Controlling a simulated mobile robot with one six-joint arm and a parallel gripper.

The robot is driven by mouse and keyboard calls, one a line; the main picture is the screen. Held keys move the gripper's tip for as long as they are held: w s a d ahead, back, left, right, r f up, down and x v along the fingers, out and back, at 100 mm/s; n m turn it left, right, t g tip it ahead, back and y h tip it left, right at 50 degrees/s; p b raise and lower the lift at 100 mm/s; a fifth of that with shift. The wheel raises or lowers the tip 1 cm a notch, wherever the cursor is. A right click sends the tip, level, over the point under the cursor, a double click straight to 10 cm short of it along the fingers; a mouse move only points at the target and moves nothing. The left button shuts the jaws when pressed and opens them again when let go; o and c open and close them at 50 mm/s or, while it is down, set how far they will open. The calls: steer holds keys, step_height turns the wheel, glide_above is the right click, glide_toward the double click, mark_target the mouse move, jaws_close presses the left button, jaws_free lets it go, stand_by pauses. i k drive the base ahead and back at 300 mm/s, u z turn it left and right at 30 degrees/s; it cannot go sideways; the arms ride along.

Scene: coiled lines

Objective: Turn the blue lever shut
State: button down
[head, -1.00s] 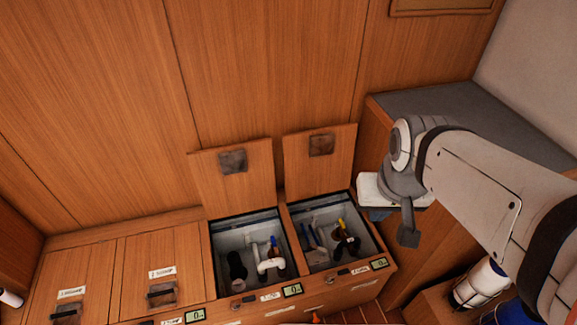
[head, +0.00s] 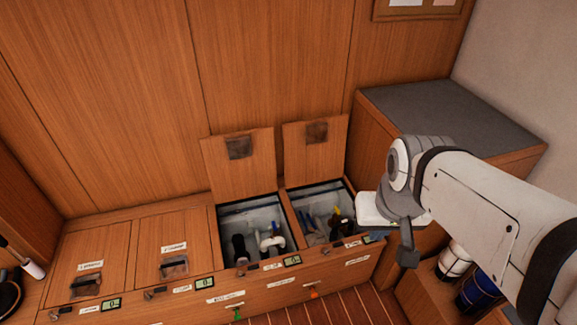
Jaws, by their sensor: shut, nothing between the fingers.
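Two bins stand open in the wooden bench. In the left open bin (head: 286,252), a small blue lever (head: 276,226) shows above white pipework (head: 271,243), beside a dark upright part (head: 240,248). The right open bin holds dark and pale parts with a yellow piece (head: 336,211); bluish pieces (head: 307,223) there are too small to tell apart. My gripper (head: 376,231) is over the right front corner of the right open bin, well to the right of the blue lever. It is shut and empty; its fingertips are small and hard to make out.
Two raised lids (head: 239,170) (head: 315,155) stand behind the open bins. Two shut lids (head: 90,270) (head: 172,250) lie to the left. A grey-topped cabinet (head: 450,115) stands right, with bottles (head: 455,260) below. Green (head: 237,314) and orange (head: 314,293) handles show at the bench front.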

mark_target(273, 222)
steer(key=u, duration=0.15)
steer(key=i, duration=0.85)
steer(key=z, duration=0.05)
